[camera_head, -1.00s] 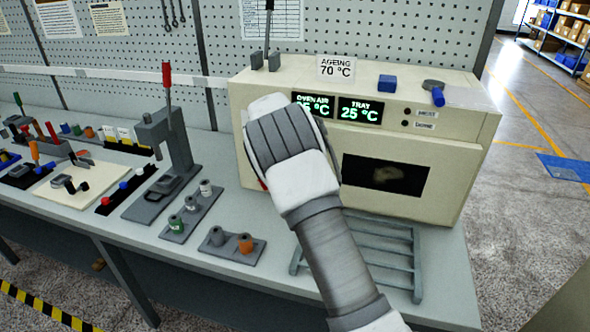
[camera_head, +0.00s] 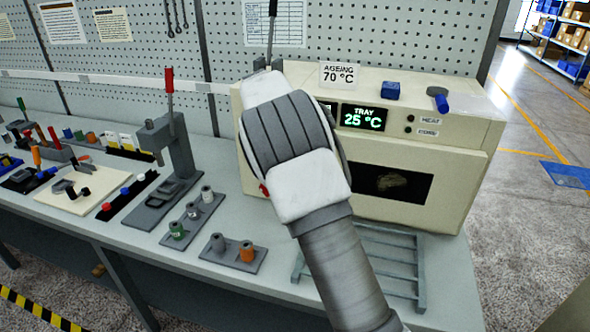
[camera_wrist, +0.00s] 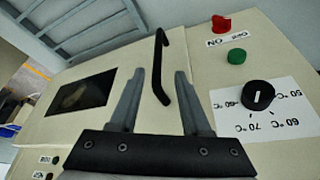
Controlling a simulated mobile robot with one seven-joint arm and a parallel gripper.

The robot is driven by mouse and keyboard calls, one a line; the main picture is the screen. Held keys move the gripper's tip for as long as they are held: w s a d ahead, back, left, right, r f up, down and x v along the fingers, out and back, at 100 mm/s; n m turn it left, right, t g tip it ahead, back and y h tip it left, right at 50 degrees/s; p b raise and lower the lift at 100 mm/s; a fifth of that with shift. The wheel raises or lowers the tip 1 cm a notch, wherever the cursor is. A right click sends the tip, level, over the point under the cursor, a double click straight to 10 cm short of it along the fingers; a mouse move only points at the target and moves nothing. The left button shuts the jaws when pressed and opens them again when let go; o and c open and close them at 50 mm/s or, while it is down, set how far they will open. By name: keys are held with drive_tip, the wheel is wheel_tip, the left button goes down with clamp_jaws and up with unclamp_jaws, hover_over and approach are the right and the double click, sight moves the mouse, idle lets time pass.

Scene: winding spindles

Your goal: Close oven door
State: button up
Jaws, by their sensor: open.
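The cream oven (camera_head: 455,118) stands on the bench. Its door (camera_head: 455,195) has a dark window (camera_head: 390,183), also visible in the wrist view (camera_wrist: 80,93). The door front stands proud of the panel above it; I cannot tell whether it is fully shut. A black bar handle (camera_wrist: 158,60) on the door shows in the wrist view. My gripper (camera_wrist: 158,76) is open, with one finger on each side of the handle in the picture; contact is unclear. In the head view my arm hides the fingers, the handle and the oven's left front.
A red switch (camera_wrist: 221,24), a green button (camera_wrist: 236,56) and a black temperature knob (camera_wrist: 257,94) sit beside the handle. A grey rack (camera_head: 400,262) lies before the oven. Spindle holders (camera_head: 232,252) and a press (camera_head: 170,150) stand left.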

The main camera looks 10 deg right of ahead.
drive_tip(key=v, duration=0.8)
drive_tip(key=shift+r, duration=0.2)
drive_tip(key=s+d+r+n+y, duration=0.1)
drive_tip(key=s+d+r, duration=0.2)
drive_tip(key=s, duration=0.3)
drive_tip(key=s+d+r+n+t+y, duration=0.1)
drive_tip(key=s+d+r+n, duration=0.15)
drive_tip(key=s, duration=0.45)
drive_tip(key=s+d+r+n+y, duration=0.1)
drive_tip(key=s+d+r, duration=0.2)
drive_tip(key=s, duration=0.3)
drive_tip(key=s+f+n+t, duration=0.1)
drive_tip(key=s+f+n, duration=0.1)
drive_tip(key=s, duration=0.8)
drive_tip(key=s+f+n, duration=0.3)
drive_tip(key=s+f, duration=0.2)
drive_tip(key=s, duration=0.6)
drive_tip(key=shift+d+n+t+y, duration=0.15)
drive_tip(key=shift+n+t+y, duration=0.15)
drive_tip(key=shift+n+t, duration=0.1)
